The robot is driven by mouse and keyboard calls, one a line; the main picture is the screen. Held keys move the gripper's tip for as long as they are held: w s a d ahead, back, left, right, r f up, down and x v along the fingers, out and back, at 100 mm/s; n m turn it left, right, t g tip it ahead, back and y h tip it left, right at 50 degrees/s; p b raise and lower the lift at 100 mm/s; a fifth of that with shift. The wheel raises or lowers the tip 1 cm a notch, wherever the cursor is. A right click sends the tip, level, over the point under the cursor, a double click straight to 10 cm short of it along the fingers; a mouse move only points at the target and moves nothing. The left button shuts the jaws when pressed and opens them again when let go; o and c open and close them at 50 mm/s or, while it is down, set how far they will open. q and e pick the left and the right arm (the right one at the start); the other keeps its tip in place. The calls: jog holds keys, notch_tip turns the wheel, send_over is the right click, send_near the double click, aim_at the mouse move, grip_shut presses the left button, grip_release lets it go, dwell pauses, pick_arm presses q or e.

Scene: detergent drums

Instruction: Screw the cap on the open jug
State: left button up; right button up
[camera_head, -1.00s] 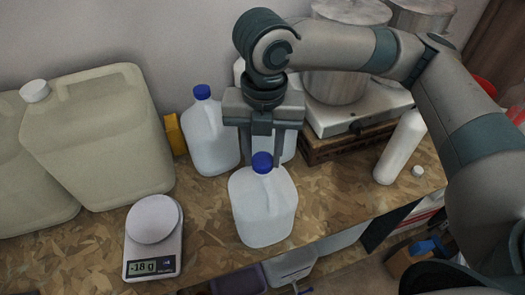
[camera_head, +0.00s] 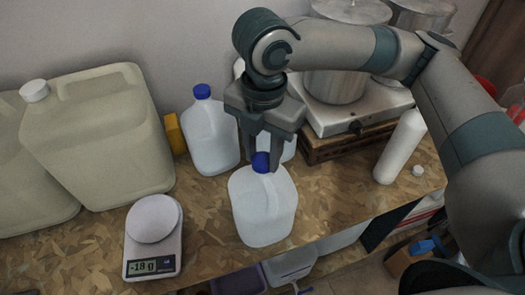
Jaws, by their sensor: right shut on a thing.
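The front jug (camera_head: 263,212) is white and translucent and stands upright near the front edge of the wooden worktop. A blue cap (camera_head: 261,162) sits at its neck. My right gripper (camera_head: 262,164) reaches down from above with its fingers at the cap, shut on it. The fingers partly cover the cap, and I cannot tell how far it is threaded. My left gripper is not in view.
Another blue-capped jug (camera_head: 210,135) stands behind to the left, and a further one is partly hidden behind my gripper. A scale (camera_head: 153,238) and large canisters (camera_head: 98,135) are at left.

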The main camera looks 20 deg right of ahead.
jog(key=o, duration=0.8)
jog(key=shift+r, duration=0.1)
jog(key=n, duration=0.5)
jog(key=shift+n, duration=0.4)
jog(key=n, duration=0.4)
jog(key=shift+n, duration=0.8)
